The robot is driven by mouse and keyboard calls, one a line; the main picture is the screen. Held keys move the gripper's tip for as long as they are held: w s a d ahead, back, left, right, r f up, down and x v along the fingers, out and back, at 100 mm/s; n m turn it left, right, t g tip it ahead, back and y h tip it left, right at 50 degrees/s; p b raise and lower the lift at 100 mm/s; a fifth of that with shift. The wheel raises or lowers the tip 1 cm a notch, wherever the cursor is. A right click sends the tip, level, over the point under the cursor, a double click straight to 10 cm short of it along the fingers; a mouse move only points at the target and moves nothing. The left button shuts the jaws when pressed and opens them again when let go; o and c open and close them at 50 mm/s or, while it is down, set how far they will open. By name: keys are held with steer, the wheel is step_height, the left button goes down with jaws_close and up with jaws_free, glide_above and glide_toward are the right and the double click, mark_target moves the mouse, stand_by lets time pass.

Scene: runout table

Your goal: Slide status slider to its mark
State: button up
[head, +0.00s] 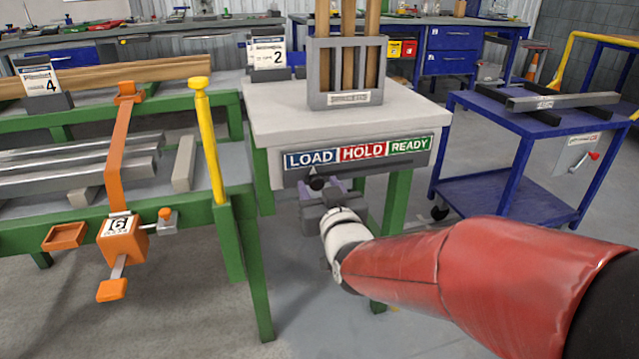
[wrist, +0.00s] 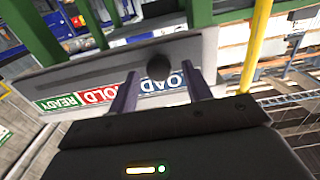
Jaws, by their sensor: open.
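The status slider's round black knob (head: 317,183) sits below the LOAD panel of the blue, red and green LOAD, HOLD, READY strip (head: 363,151), with a small pale pointer above it. A dark slot runs right from it under HOLD and READY. My gripper (head: 322,188) is at the knob, partly hidden by its own wrist. In the wrist view the strip looks upside down, and the knob (wrist: 159,67) shows between the two spread fingers of my gripper (wrist: 160,92). I see space on both sides of the knob, so the jaws look open around it.
The strip is on the front of a grey table (head: 285,112) bearing a grey holder (head: 346,75) with wooden bars. Left is a green-framed bench with an orange clamp (head: 124,238) and yellow post (head: 207,140). A blue cart (head: 520,128) stands right. The floor in front is open.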

steer(key=shift+w+a, duration=0.15)
steer(key=shift+w, duration=0.4)
